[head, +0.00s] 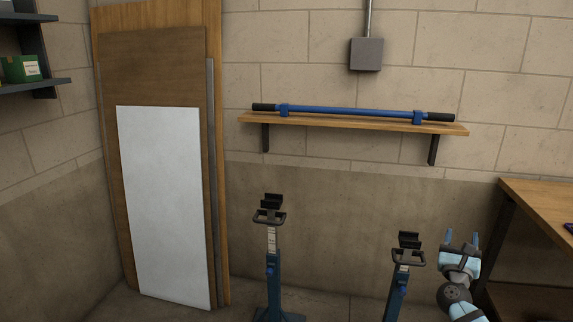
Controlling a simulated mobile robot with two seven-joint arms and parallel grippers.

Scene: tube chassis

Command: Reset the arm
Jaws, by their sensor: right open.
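My right gripper (461,243) shows at the lower right of the head view, at the end of my light-blue and grey arm. Its two blue fingers point up and stand apart, with nothing seen between them. It is just right of the right-hand blue stand (397,290) in the picture; I cannot tell the depth gap. A second blue stand (273,285) with a black cradle on top is left of it. A blue tube with black ends (350,112) lies on the wooden wall shelf (385,125). My left gripper is not in view.
A wooden workbench (540,205) stands at the right, close to my right gripper in the picture. Boards and a white panel (165,210) lean on the wall at left. A dark shelf (40,86) holds a green box (22,69). A grey wall box (366,54) is above the tube.

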